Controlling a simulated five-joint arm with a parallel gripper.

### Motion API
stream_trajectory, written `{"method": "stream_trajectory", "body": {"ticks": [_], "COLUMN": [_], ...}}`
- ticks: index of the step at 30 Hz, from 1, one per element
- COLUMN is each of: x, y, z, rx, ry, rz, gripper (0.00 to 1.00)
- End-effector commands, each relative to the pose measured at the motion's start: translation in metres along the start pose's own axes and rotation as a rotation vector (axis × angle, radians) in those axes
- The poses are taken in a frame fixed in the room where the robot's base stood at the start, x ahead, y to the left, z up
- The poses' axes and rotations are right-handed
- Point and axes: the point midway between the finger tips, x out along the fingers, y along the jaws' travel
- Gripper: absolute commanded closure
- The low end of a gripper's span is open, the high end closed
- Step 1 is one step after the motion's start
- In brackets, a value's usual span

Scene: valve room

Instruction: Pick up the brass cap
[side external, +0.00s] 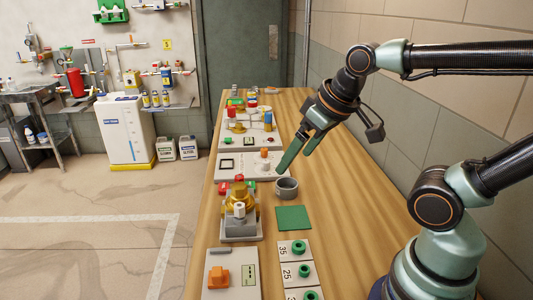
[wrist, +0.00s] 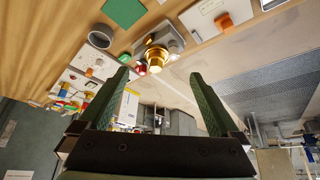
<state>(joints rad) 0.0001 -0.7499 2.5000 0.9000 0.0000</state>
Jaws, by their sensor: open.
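The brass cap (side external: 241,193) is a gold, rounded piece on a grey block fixture (side external: 241,229) on the wooden bench. A pale grey fitting stands in front of it and hides part of it. In the wrist view the brass cap (wrist: 157,57) shows beyond the space between my fingertips. My gripper (side external: 294,162) is open and empty, with its green fingers pointing down and left. It is above the bench, apart from the cap, up and to its right in the side view. Both fingers of my gripper (wrist: 158,75) show spread in the wrist view.
A grey cup (side external: 287,188) and a green square (side external: 293,218) lie right of the fixture. Small red and green parts (side external: 224,187) sit close behind the cap. Panels with an orange knob (side external: 219,279) and numbered green rings (side external: 299,247) are nearer. A wall borders the bench's right.

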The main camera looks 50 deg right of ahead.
Motion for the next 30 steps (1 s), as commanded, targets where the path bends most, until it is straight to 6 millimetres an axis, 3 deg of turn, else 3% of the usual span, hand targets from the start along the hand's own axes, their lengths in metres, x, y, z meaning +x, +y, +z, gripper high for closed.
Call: {"method": "stream_trajectory", "body": {"ticks": [8, 17, 23, 30], "x": [0.000, 0.013, 0.041, 0.090], "y": [0.000, 0.000, 0.000, 0.000], "z": [-0.006, -0.056, -0.092, -0.122], "rx": [0.042, 0.476, 0.820, 1.216], "ry": [-0.015, -0.157, -0.257, -0.349], "rz": [0.000, 0.038, 0.113, 0.248], "gripper": [0.02, 0.02, 0.02, 0.02]}}
